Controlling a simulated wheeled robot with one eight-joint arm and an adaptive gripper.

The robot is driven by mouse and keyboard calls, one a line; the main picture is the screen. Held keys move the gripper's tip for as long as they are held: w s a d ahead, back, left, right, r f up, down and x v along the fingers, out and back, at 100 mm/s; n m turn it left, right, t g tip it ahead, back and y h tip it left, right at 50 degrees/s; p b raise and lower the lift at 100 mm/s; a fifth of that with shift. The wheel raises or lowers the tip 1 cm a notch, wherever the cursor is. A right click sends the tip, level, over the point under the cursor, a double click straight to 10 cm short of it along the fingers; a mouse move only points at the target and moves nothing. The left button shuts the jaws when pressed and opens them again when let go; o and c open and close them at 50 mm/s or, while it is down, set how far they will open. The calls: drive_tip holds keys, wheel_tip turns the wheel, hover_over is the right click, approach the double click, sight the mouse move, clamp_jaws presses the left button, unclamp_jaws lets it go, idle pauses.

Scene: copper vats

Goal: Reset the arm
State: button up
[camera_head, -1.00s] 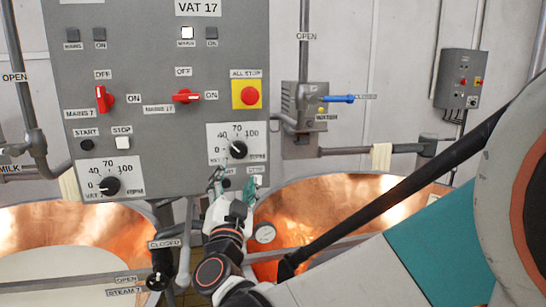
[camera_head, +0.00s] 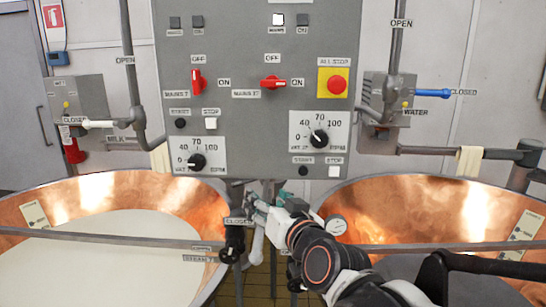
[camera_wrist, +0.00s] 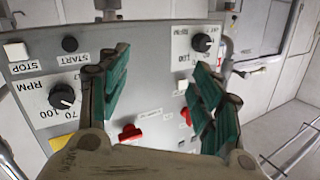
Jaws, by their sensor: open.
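My arm reaches up from the lower right in the head view. My gripper (camera_head: 256,200) is small there, just below the lower edge of the grey control panel (camera_head: 235,105), between the two copper vats. In the wrist view my gripper (camera_wrist: 160,88) shows two green-padded fingers spread apart with nothing between them. The panel (camera_wrist: 150,90) lies beyond them, seen upside down, with a black RPM dial (camera_wrist: 62,96) and a red switch (camera_wrist: 130,132). I cannot tell any contact between my gripper and the panel.
Black-handled valves (camera_head: 233,240) stand between the vats. A blue water lever (camera_head: 432,93) juts out at right. Pipes run up the wall.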

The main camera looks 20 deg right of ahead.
drive_tip(key=s+d+f+n+g+h, duration=0.1)
drive_tip(key=s+d+f+g, duration=0.2)
drive_tip(key=s+f+g, duration=0.35)
drive_tip(key=s+d+f+g+h, duration=0.25)
drive_tip(key=s+f, duration=0.55)
drive_tip(key=s, duration=0.4)
wheel_tip(320, 180, down, 7)
drive_tip(key=y+b, duration=0.1)
drive_tip(key=b, duration=0.6)
drive_tip(key=shift+w+g, duration=0.3)
drive_tip(key=shift+w, duration=0.1)
drive_tip(key=shift+a, duration=0.1)
